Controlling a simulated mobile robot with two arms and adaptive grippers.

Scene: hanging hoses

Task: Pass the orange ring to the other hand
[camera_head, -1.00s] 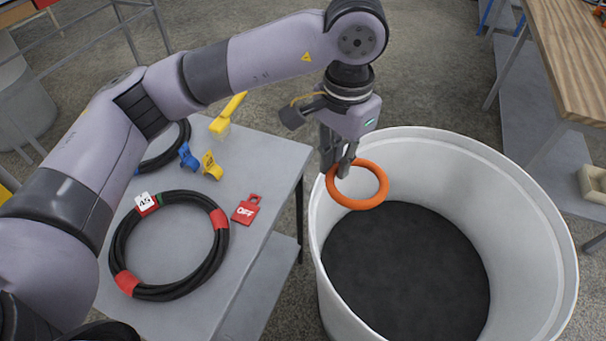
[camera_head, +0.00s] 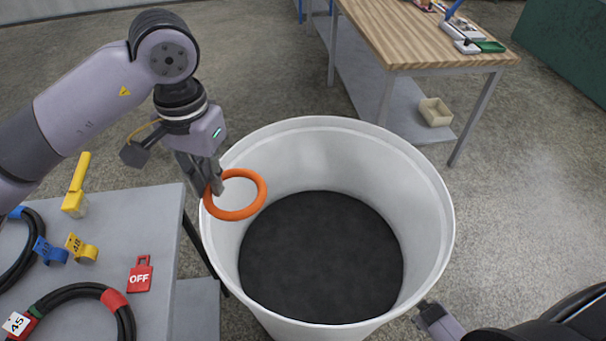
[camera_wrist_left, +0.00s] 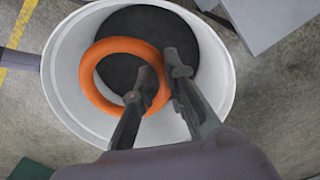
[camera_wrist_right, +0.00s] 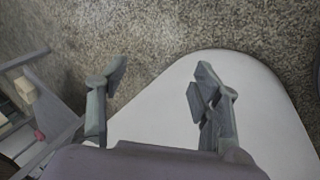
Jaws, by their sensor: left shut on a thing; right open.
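The orange ring (camera_head: 235,214) is held at its left side by my left gripper (camera_head: 214,186), over the left rim of the white bin (camera_head: 427,190). In the left wrist view the ring (camera_wrist_left: 89,78) shows at the fingers of my left gripper (camera_wrist_left: 154,82), with the bin below. My right gripper (camera_head: 428,312) is low at the right, beside the bin's front right rim and well apart from the ring. In the right wrist view my right gripper (camera_wrist_right: 160,82) is open with nothing between its fingers.
A grey table (camera_head: 160,215) at left carries black hose coils (camera_head: 75,291), a red OFF tag (camera_head: 140,274), and yellow and blue clips. A wooden workbench (camera_head: 410,35) stands behind the bin, with a beige tray (camera_head: 436,112) on its lower shelf. Floor right of the bin is clear.

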